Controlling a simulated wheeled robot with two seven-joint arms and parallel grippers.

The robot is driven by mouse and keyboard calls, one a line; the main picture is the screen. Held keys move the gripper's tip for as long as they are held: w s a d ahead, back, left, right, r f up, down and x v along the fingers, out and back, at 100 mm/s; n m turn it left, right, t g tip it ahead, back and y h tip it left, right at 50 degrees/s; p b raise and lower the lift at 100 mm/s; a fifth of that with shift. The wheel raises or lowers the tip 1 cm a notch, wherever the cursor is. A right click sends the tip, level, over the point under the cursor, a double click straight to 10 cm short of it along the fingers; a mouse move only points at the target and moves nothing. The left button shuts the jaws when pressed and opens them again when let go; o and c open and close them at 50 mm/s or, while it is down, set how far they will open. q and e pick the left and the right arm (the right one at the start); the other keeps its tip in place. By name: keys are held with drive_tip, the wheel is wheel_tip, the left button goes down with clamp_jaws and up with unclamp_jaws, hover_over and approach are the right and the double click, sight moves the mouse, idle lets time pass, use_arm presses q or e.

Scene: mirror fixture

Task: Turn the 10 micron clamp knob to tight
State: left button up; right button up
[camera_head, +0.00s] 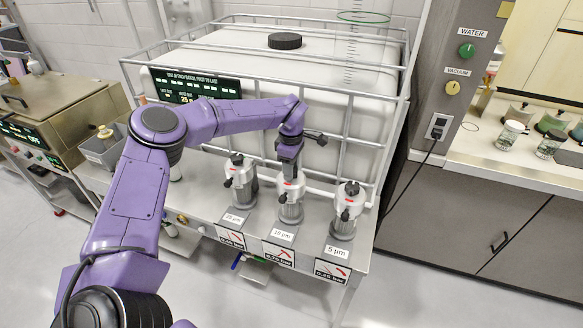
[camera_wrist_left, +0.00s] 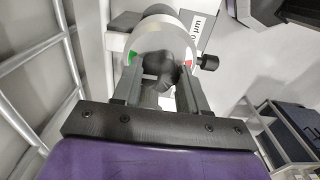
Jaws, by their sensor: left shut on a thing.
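The 10 micron filter housing (camera_head: 290,207) stands between two like units on the steel bench, behind its "10 µm" label (camera_head: 282,235). My left gripper (camera_head: 289,174) points down onto its top and hides the knob in the head view. In the left wrist view, the gripper's fingers (camera_wrist_left: 159,82) are shut on the dark clamp knob (camera_wrist_left: 157,62), one finger on each side. The silver housing top (camera_wrist_left: 122,44) has a green mark (camera_wrist_left: 133,55) at left and a red mark (camera_wrist_left: 188,53) at right. My right gripper is not in view.
The 25 micron unit (camera_head: 240,183) is close at left and the 5 micron unit (camera_head: 346,212) at right. A white caged tank (camera_head: 340,75) stands right behind. Small gauge cards (camera_head: 278,253) line the bench's front edge. A grey cabinet (camera_head: 420,200) is at right.

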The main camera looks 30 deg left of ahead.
use_arm(q)
drive_tip(key=o, duration=1.1)
drive_tip(key=shift+c, duration=0.2)
wheel_tip(320, 180, up, 11)
drive_tip(key=b, duration=0.2)
drive_tip(key=shift+f+b, duration=0.2)
drive_tip(key=shift+b, duration=0.15)
